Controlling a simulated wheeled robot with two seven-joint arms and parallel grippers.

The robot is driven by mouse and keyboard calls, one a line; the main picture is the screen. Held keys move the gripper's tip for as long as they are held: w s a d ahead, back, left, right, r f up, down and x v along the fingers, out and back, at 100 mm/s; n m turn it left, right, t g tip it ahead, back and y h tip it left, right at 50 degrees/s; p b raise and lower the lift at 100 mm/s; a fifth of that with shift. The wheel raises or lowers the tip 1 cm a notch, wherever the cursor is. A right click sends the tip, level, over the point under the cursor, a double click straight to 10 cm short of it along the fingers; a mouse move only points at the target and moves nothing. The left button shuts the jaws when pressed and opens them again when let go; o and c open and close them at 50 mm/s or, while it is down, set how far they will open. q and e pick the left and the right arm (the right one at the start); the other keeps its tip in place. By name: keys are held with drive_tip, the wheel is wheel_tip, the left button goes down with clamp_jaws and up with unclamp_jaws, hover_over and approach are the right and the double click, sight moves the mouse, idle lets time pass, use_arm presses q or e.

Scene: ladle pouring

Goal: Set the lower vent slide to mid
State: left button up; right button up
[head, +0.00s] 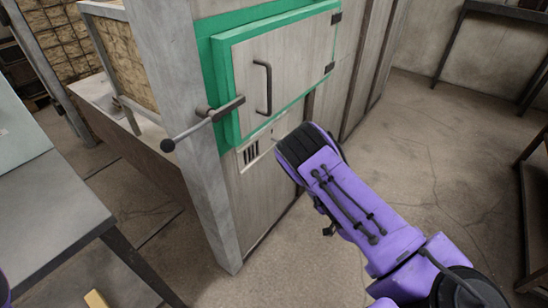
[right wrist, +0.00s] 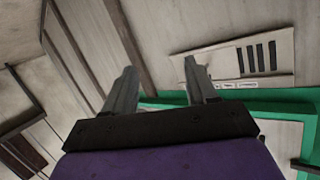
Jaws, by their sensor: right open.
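The lower vent (head: 251,153) is a pale plate with dark upright slots, set in the grey cabinet front just below the green-framed door. It also shows in the right wrist view (right wrist: 286,62), with several small labels along one edge. My right gripper (right wrist: 160,80) is open and empty, its fingers pointing at the cabinet front. One finger overlaps the slotless end of the vent plate in that view; I cannot tell whether it touches. The slide's tab and position are not clear, and the finger may hide them. The purple right wrist covers the fingers in the head view. My left gripper is out of view.
The door (head: 298,62) has a dark handle (head: 264,88), and a latch lever (head: 205,122) with a ball knob sticks out at its left. A metal table (head: 45,205) stands at the left.

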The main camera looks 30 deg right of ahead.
drive_tip(key=w+r+n+t+y+b, duration=0.1)
drive_tip(key=w+r+y, duration=0.1)
drive_tip(key=w, duration=0.4)
drive_tip(key=w+a+r+n+t+y+b, duration=0.1)
drive_tip(key=w+r+n+y, duration=0.1)
drive_tip(key=w, duration=0.5)
drive_tip(key=w+a+r+n+t+y+b, duration=0.1)
drive_tip(key=w+r+y, duration=0.1)
drive_tip(key=w, duration=0.5)
drive_tip(key=shift+a+r, duration=0.15)
drive_tip(key=shift+r, duration=0.1)
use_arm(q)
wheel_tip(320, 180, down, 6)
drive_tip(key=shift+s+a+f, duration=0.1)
